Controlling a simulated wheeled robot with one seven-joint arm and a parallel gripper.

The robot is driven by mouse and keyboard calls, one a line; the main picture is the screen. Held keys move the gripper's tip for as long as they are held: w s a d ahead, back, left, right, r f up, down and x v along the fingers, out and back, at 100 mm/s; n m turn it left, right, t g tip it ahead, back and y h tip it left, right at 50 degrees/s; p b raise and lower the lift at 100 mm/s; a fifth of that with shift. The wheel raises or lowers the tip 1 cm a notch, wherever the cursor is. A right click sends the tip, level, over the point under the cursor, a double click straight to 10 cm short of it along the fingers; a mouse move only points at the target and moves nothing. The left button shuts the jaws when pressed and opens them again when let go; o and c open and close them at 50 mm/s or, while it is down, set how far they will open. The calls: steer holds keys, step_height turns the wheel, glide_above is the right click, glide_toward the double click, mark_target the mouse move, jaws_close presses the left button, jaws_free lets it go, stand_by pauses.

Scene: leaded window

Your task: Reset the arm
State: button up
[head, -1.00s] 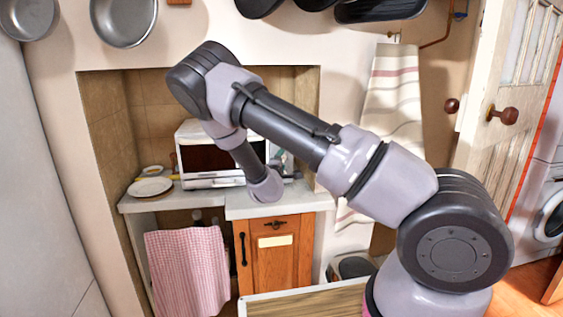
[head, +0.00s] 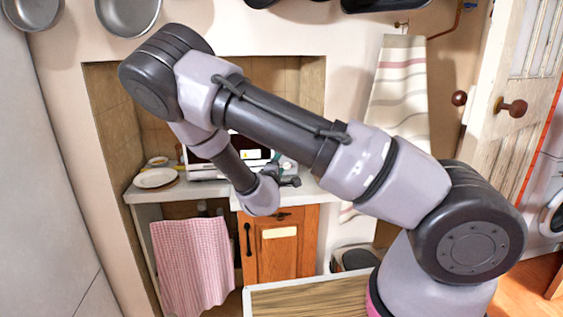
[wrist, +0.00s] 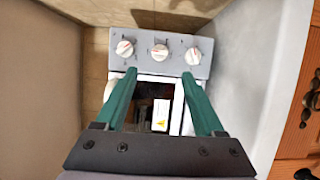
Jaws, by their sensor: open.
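My arm reaches from the right across the head view, bent at the elbow, with its forearm sloping down toward the counter. My gripper (head: 291,181) shows small and dark at the end of the arm, in front of the white oven (head: 205,172). In the wrist view, my gripper's two green fingers (wrist: 159,84) are spread apart with nothing held between them. Beyond them is the oven's grey panel with three white knobs (wrist: 160,51). A white label with a yellow mark (wrist: 160,114) shows between the fingers. The arm hides much of the oven in the head view.
A white plate (head: 156,178) lies on the counter (head: 146,194) at the left. A pink checked towel (head: 190,265) hangs below, beside a wooden cabinet door (head: 283,250). Alcove walls flank the oven. Pans hang above, and a wood-topped surface (head: 310,301) stands low in front.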

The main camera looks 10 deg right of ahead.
steer(key=s+d+r+m+g+y, duration=0.3)
steer(key=s+r+m+g+y, duration=0.15)
steer(key=r+m, duration=0.4)
steer(key=s+d+r+m+g+y, duration=0.2)
steer(key=s+r+m+g+y, duration=0.3)
steer(key=r, duration=0.7)
steer(key=s+d+r+m, duration=0.1)
steer(key=s+d+r, duration=0.1)
steer(key=s, duration=0.5)
steer(key=s+d+r+m, duration=0.1)
steer(key=s+r+m, duration=0.1)
steer(key=s, duration=0.4)
steer(key=s+d+r+m, duration=0.1)
steer(key=s+d+r, duration=0.1)
steer(key=s+r, duration=0.2)
steer(key=s, duration=0.3)
steer(key=shift+s+d, duration=0.35)
steer(key=shift+h, duration=0.25)
